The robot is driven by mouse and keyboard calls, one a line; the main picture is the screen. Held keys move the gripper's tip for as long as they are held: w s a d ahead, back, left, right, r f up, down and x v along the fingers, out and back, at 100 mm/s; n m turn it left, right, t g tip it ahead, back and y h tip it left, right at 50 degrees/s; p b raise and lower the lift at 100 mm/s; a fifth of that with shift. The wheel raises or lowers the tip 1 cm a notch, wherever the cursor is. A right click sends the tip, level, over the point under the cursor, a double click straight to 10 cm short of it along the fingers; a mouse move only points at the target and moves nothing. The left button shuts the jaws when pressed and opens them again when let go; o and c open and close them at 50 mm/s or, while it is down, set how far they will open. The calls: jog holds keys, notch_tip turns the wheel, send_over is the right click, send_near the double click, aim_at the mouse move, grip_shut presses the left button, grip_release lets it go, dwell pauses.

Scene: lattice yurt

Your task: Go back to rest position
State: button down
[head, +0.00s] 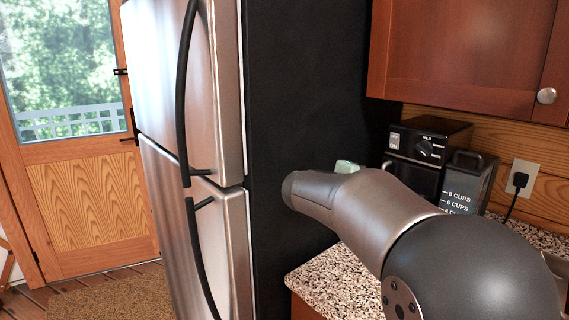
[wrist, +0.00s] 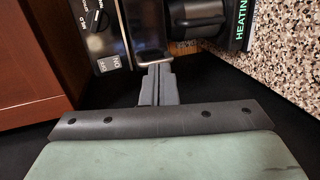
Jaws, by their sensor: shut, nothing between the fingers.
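My gripper (wrist: 158,74) shows in the wrist view with its two grey fingers together and nothing between them. The fingertips point toward the black coffee maker (wrist: 97,22), close to its lower edge in that picture; I cannot tell whether they touch it. In the head view my arm reaches in from the lower right toward the fridge's dark side. The fingers are hidden there behind the arm, and only a pale green bit of my gripper's body shows above it.
The coffee maker (head: 430,139) stands on the speckled counter (head: 335,281), below a wooden cabinet (head: 460,50). A steel fridge (head: 190,100) stands left of the counter. A wall outlet (head: 523,178) with a plugged cord is at right. A door (head: 85,190) and rug (head: 110,298) lie at far left.

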jog(key=s+f+m+g+y, duration=0.2)
jog(key=s+f+g+y, duration=0.3)
jog(key=s+f, duration=0.9)
jog(key=s+a+f+m+g+y, duration=0.1)
jog(key=s+a+f+y, duration=0.3)
jog(key=s, duration=0.6)
jog(key=s+a+f+m+g+y, duration=0.2)
jog(key=s+a+f+m+y, duration=0.1)
jog(key=s, duration=0.7)
jog(key=a+f, duration=0.1)
jog(key=a, duration=0.1)
jog(key=shift+a+f+y+p, duration=0.35)
jog(key=shift+a+y, duration=0.05)
